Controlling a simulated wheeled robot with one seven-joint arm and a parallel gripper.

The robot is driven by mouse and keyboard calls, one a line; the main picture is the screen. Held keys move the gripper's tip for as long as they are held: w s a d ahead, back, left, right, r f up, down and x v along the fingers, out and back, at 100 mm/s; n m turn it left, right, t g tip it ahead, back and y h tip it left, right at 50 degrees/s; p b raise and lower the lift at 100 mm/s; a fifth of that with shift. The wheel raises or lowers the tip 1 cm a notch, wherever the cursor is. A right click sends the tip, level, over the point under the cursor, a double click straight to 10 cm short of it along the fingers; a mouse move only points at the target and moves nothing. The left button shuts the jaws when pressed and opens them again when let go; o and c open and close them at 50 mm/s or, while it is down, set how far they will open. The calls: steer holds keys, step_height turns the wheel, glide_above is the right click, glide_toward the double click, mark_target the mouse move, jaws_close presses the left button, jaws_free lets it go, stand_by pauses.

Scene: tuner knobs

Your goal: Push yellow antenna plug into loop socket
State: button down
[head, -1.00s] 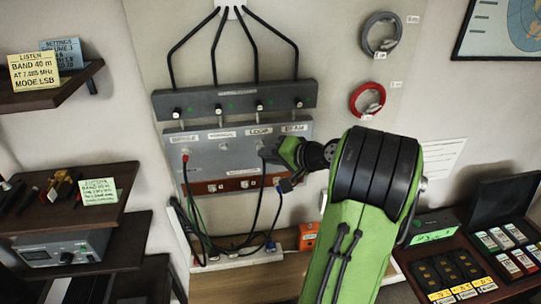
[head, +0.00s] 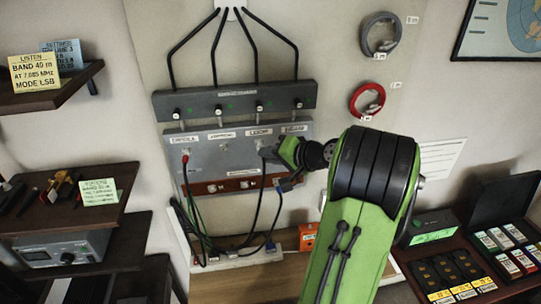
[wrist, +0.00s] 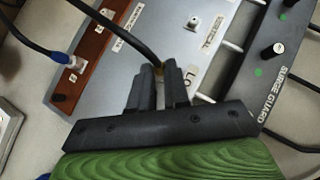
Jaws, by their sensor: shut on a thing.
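My gripper (head: 270,153) is at the grey antenna panel (head: 207,160), at the socket under the LOOP label (head: 259,132). In the wrist view its black fingers (wrist: 159,80) are shut on the yellow antenna plug. Only a small yellow-brown bit of the plug (wrist: 158,70) shows between them, with a black cable (wrist: 115,28) running off it. The loop socket is hidden behind the fingers, with part of its label (wrist: 190,76) beside them. I cannot tell how deep the plug sits.
A red plug (head: 186,157) is at the dipole socket. The vertical socket (wrist: 193,23) is empty. A blue plug (wrist: 70,60) sits at the brown strip (wrist: 82,60) below. The surge guard bar (head: 235,100) is above the panel. Several cables hang below it.

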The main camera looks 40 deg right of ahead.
steer(key=shift+w+d+p, duration=0.35)
steer(key=shift+w, duration=0.2)
steer(key=c, duration=1)
jaws_free()
steer(key=p+v, duration=0.1)
steer(key=v, duration=1.5)
steer(key=shift+w+a, duration=0.1)
steer(key=shift+w, duration=0.05)
steer(key=w+a+f+n+g+y+b, duration=0.1)
steer(key=w+a+f+n+g, duration=0.2)
steer(key=a, duration=0.6)
steer(key=w+a+f+n+g, duration=0.1)
steer(key=w+a+n+g, duration=0.2)
steer(key=a, duration=0.6)
steer(key=s+a+f+n, duration=0.1)
steer(key=s+a+n, duration=0.1)
steer(key=s+a, duration=0.2)
steer(key=s+a+f+n+g+h+b, duration=0.1)
steer(key=s+a+f, duration=0.1)
steer(key=s+a, duration=0.1)
steer(key=s+a+f+n+h, duration=0.1)
steer(key=s+a+n, duration=0.1)
steer(key=s+a, duration=0.2)
steer(key=shift+s+a+f+n+b, duration=0.15)
steer(key=shift+s+a+b, duration=0.05)
steer(key=shift+s, duration=0.15)
steer(key=shift+s+a+f+n+b, duration=0.15)
steer(key=shift+s+f+b, duration=0.05)
steer(key=shift+s, duration=0.1)
